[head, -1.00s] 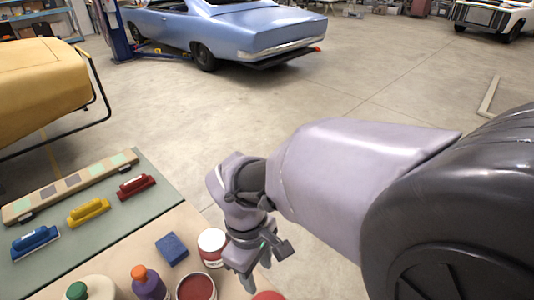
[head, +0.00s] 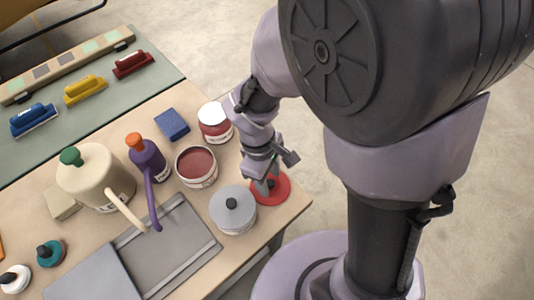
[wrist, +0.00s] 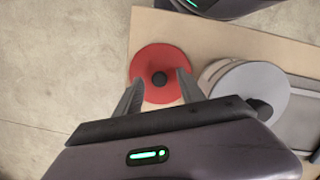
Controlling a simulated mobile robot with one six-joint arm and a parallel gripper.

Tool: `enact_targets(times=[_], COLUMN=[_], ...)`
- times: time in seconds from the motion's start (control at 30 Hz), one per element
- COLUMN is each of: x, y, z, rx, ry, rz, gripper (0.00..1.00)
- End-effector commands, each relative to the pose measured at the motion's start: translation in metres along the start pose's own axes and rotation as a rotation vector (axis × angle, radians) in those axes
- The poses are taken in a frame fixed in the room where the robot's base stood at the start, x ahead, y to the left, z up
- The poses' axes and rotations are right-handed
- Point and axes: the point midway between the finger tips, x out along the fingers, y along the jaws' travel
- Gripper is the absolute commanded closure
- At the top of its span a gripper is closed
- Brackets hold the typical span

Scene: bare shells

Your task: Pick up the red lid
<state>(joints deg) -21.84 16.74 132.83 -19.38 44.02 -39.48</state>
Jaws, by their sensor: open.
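The red lid (head: 277,188) is a flat disc with a dark knob, lying on the table near its right edge. It also shows in the wrist view (wrist: 148,60), with its dark knob facing the camera. My gripper (head: 266,186) is open over the lid. In the wrist view the two fingers of my gripper (wrist: 160,85) are spread, with the knob roughly between and just beyond their tips. I cannot tell how high the fingertips are above the lid. In the head view the fingers hide part of the lid.
A grey-lidded can (head: 233,212) stands close beside the lid. An open can of red paint (head: 197,168) and a red-and-white can (head: 215,127) stand nearby. The tan table (head: 287,220) ends just right of the lid.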

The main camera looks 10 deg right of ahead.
Motion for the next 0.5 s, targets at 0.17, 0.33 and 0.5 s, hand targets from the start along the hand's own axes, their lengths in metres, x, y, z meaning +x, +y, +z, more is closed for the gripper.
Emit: enact_targets(times=[0.17, 0.33, 0.5], x=[0.0046, 0.0041, 0.0042], y=[0.0004, 0.0004, 0.0004], z=[-0.0002, -0.0001, -0.0001], rx=[0.001, 0.001, 0.001], ry=[0.002, 0.002, 0.001], rz=[0.001, 0.001, 0.001], gripper=[0.53, 0.79, 1.0])
